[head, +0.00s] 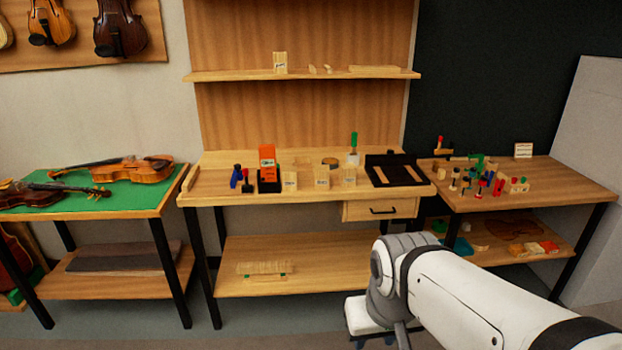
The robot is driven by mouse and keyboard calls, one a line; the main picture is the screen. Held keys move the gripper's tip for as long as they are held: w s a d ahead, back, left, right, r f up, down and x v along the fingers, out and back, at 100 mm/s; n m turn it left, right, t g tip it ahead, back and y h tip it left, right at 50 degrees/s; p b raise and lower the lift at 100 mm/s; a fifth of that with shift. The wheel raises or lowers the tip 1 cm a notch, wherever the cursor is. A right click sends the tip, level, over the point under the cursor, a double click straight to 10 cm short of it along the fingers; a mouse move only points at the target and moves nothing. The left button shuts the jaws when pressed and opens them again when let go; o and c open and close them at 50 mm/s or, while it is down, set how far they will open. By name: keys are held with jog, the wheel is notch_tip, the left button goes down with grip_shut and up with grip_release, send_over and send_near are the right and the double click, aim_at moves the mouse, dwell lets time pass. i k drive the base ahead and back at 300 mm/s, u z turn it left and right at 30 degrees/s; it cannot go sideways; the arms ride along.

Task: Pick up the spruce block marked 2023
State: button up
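Several pale wooden blocks with small labels stand on the middle bench: a left block (289,181), a middle block (321,178) and a right block (348,176). Another pale labelled block (280,62) stands on the wall shelf. The markings are too small to read, so I cannot tell which block is marked 2023. My white and grey arm reaches in from the lower right, in front of the bench and well short of the blocks. I cannot make out my gripper's fingers in this view.
On the middle bench (225,192) are an orange box (267,155), a black tray (398,171) and a green-handled tool (354,145). A drawer (381,209) is shut below. Violins (130,170) lie on the left table. Small tools crowd the right table (570,184).

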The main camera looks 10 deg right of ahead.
aim_at(321, 176)
jog(key=i, duration=1)
jog(key=z, duration=0.05)
